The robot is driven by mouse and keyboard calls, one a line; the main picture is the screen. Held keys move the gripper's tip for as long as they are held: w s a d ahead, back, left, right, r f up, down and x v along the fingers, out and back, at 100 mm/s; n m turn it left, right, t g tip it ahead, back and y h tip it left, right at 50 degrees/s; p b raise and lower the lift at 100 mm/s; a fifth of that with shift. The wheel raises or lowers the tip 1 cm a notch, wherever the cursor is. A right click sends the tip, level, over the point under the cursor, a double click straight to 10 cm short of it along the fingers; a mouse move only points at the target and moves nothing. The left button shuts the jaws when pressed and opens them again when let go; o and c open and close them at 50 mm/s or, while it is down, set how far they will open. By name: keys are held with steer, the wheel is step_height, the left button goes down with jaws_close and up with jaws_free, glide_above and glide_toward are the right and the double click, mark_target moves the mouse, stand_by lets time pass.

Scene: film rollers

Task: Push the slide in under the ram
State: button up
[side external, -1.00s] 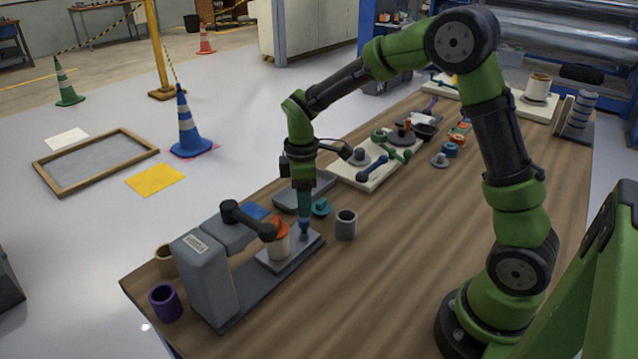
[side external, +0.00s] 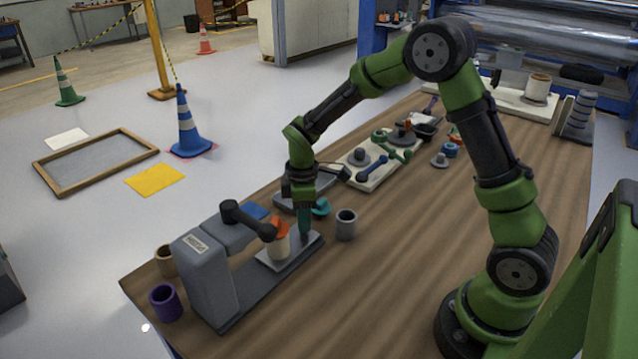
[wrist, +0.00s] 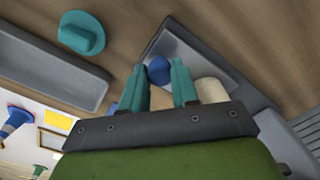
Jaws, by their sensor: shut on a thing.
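The slide (side external: 268,262) is a light grey plate on the base of a grey press (side external: 205,280) at the table's near left end. It carries a cream roller (side external: 282,247) with an orange part (side external: 281,230) at its top, beside the press head. A blue knob (wrist: 158,70) stands on the slide; in the side view the fingers hide it. My gripper (side external: 304,228) points down at the slide's right end, teal fingers shut on the knob. The wrist view shows the fingers (wrist: 158,68) on either side of it. The ram's lower end is hidden in the side view.
A grey cup (side external: 346,224) stands just right of the slide. A teal piece (side external: 321,207) and grey tray (wrist: 50,70) are close behind my gripper. Purple (side external: 165,302) and tan cups stand left. The front table is clear.

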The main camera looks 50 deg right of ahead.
mark_target(282, 224)
jaws_close()
steer(key=a, duration=0.7)
steer(key=o, duration=0.9)
jaws_free()
steer(key=shift+r, duration=0.1)
step_height(282, 224, up, 17)
